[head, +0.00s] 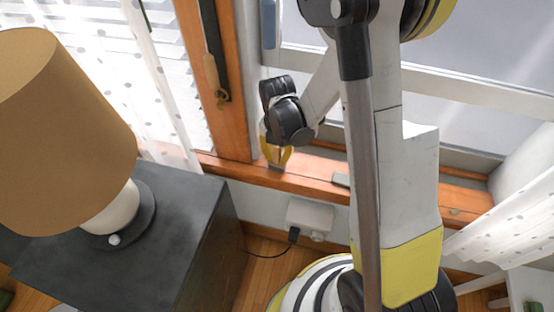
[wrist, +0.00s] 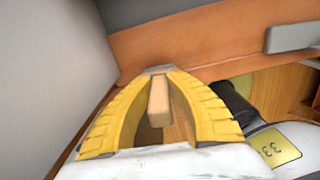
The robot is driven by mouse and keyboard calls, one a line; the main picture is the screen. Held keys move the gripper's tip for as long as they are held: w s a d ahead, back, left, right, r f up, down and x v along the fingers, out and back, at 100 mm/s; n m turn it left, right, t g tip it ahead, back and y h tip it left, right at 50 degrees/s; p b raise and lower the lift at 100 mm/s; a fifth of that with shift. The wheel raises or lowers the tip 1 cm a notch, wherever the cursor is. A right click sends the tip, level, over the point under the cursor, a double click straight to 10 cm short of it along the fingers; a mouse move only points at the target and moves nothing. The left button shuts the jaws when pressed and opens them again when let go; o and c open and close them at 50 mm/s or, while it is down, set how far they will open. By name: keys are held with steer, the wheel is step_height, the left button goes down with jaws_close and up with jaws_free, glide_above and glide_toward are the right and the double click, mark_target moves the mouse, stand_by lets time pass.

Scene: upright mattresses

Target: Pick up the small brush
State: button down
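My gripper (head: 276,163) is at the orange wooden window sill (head: 310,178), pointing down, left of my arm column in the head view. In the wrist view its yellow fingers (wrist: 158,70) close together at the tips. A small light-wood block-like piece, seemingly the small brush (wrist: 158,100), stands between the fingers, with its far end at the fingertips. Its bristles cannot be made out. The fingers hide part of it in the head view, and I cannot tell whether it touches the sill.
A dark cabinet (head: 190,215) with a tan-shaded lamp (head: 60,130) stands at the left. The window frame (head: 230,120) rises beside my gripper. A white wall box (head: 310,214) with a black plug is below the sill. A grey metal piece (head: 341,180) lies on the sill.

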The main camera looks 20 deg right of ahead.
steer(key=shift+r, duration=0.1)
steer(key=r+p, duration=0.2)
steer(key=r, duration=0.1)
steer(key=r+p, duration=0.2)
steer(key=r, duration=0.2)
steer(key=shift+s+a+r, duration=0.1)
steer(key=shift+s+r, duration=0.1)
steer(key=shift+r, duration=0.05)
steer(key=s+a+p, duration=0.1)
steer(key=s+a, duration=1)
steer(key=s, duration=0.5)
steer(key=shift+a+f, duration=0.3)
steer(key=shift+f, duration=0.05)
steer(key=shift+w, duration=0.1)
steer(key=c, duration=2)
jaws_free()
jaws_close()
